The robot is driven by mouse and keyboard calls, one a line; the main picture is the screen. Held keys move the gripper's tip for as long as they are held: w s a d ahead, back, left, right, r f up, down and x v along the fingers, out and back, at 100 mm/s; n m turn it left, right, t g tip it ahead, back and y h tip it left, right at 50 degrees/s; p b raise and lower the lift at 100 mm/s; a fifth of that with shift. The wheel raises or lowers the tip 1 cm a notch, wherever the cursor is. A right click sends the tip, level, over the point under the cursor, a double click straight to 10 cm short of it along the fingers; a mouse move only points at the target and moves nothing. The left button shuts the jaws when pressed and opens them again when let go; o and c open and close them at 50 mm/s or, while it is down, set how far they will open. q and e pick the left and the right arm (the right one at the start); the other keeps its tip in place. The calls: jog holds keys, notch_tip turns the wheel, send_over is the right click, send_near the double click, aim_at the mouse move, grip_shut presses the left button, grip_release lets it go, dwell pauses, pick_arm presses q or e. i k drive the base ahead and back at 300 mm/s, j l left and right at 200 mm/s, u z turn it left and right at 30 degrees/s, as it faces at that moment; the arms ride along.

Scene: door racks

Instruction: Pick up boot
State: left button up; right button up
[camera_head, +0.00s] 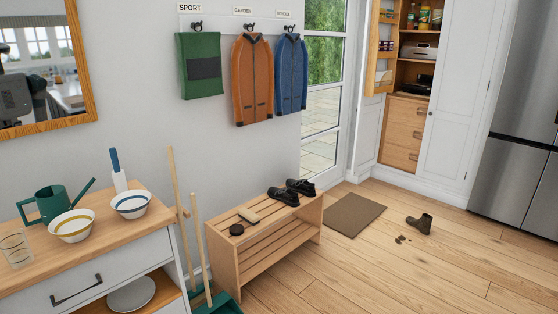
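A dark brown boot (420,223) stands on the wooden floor at the right, to the right of the doormat. Small brown clumps (401,239) lie on the floor just in front of it. A pair of black shoes (291,192) sits on top of the slatted wooden bench. Neither of my grippers shows in the head view.
The wooden bench (238,262) stands against the wall, with a brush (248,215) and a round black tin (237,229) on it. A brown doormat (353,214) lies by the glass door. A cabinet (95,262) with bowls fills the left. The floor around the boot is mostly clear.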

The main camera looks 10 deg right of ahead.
aim_at(424, 224)
jog(key=i+l+z, duration=0.15)
jog(key=i+z, duration=0.25)
jog(key=i+l+z, duration=0.1)
jog(key=i+z, duration=0.5)
jog(key=z, duration=0.15)
jog(key=i+j+z, duration=0.1)
jog(key=i+z, duration=0.25)
jog(key=i+l+z, duration=0.1)
jog(key=i+z, duration=0.15)
jog(key=i, duration=1.15)
jog(key=i+l+u, duration=0.15)
jog(key=i, duration=0.25)
jog(key=i+l+u, duration=0.15)
jog(key=i, duration=0.2)
jog(key=i+j+z, duration=0.3)
jog(key=i+j, duration=0.2)
jog(key=i, duration=0.25)
jog(key=i+j+z, duration=0.35)
jog(key=i+j, duration=0.35)
jog(key=i+j+z, duration=0.3)
jog(key=i+j, duration=0.3)
jog(key=j, duration=0.25)
